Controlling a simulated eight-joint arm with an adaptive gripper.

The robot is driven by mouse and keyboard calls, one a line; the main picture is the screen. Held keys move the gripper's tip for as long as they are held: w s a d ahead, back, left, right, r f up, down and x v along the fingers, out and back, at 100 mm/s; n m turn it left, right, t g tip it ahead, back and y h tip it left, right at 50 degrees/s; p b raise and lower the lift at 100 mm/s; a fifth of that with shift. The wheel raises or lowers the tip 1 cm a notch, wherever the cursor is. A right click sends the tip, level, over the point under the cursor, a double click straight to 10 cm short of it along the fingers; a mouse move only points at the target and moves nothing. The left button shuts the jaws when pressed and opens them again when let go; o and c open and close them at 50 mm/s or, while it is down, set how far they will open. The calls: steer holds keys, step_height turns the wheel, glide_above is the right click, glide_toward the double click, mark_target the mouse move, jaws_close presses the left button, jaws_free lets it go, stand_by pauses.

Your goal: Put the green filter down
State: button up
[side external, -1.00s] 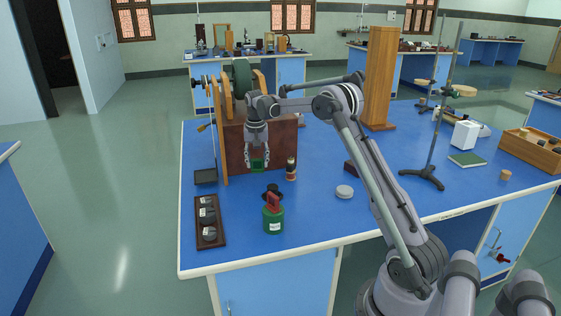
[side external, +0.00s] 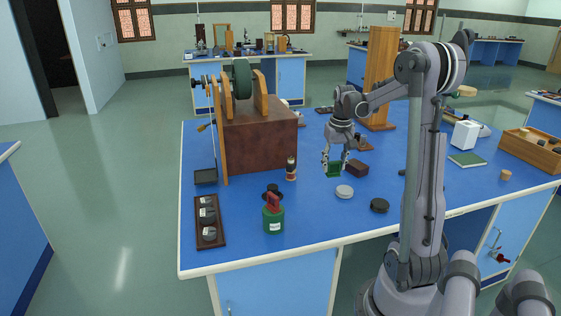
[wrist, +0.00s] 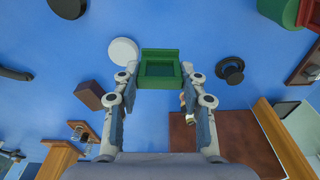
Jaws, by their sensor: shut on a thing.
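The green filter (side external: 333,170) is a small square green frame.
Close by are a white disc (side external: 345,191), a dark red block (side external: 357,168) and a black disc (side external: 379,205). A small cylinder (side external: 291,169), a green canister with a red top (side external: 273,213) and a large brown box (side external: 262,140) stand left. Bare bench lies between the canister and white disc.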

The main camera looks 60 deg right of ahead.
steer(key=s+a+f, duration=0.2)
steer(key=s+a, duration=0.2)
steer(key=s, duration=0.6)
steer(key=shift+n, duration=0.4)
steer(key=w+a+f, duration=0.1)
steer(key=w+f, duration=0.1)
steer(key=w, duration=0.1)
steer(key=w+f, duration=0.2)
steer(key=w, duration=0.2)
steer(key=w+a+f, duration=0.1)
steer(key=w+f, duration=0.1)
steer(key=w, duration=0.2)
steer(key=shift+w+a+f, duration=0.2)
steer(key=shift+a, duration=0.1)
steer(key=shift+f, duration=2)
steer(key=shift+f, duration=0.15)
steer(key=o, duration=1)
steer(key=shift+o, duration=0.2)
